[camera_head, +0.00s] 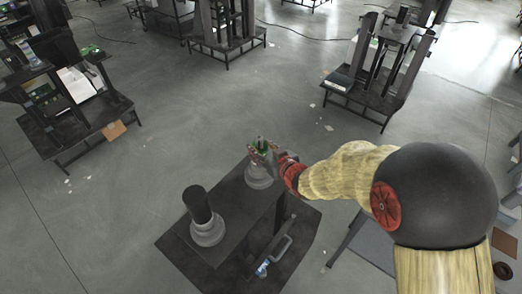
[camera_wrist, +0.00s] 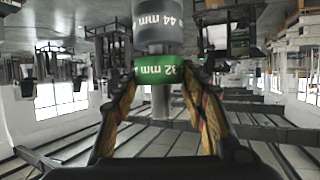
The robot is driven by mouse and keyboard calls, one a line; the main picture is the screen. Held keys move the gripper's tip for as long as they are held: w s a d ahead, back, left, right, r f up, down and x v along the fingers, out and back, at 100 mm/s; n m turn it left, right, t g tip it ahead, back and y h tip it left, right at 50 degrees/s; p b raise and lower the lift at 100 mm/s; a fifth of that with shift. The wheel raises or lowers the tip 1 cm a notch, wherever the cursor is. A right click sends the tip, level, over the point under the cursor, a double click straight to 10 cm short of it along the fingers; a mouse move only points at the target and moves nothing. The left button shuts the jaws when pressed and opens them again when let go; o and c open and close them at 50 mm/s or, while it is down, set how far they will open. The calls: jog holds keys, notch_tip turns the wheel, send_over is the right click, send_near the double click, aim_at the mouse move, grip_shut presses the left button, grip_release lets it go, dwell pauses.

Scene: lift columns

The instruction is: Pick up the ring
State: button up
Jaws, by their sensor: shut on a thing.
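A green ring marked "32 mm" (camera_wrist: 158,70) sits between the fingers of my gripper (camera_wrist: 163,88) in the wrist view. In the head view my gripper (camera_head: 265,152) is at the top of the right post of a dark stand (camera_head: 235,204), with the green ring (camera_head: 261,145) partly hidden by the fingers. A wider grey ring marked "44 mm" (camera_wrist: 158,22) is next to the green one, and appears below it on the same post. My gripper is shut on the green ring, which still appears to be around the post.
The left post (camera_head: 197,204) of the stand is a thick dark cylinder with pale grey rings (camera_head: 208,231) at its base. Other dark stands stand farther back, with open grey floor between.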

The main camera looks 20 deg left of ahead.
notch_tip(320, 180, up, 17)
jog(key=p, duration=0.3)
jog(key=shift+f, duration=0.15)
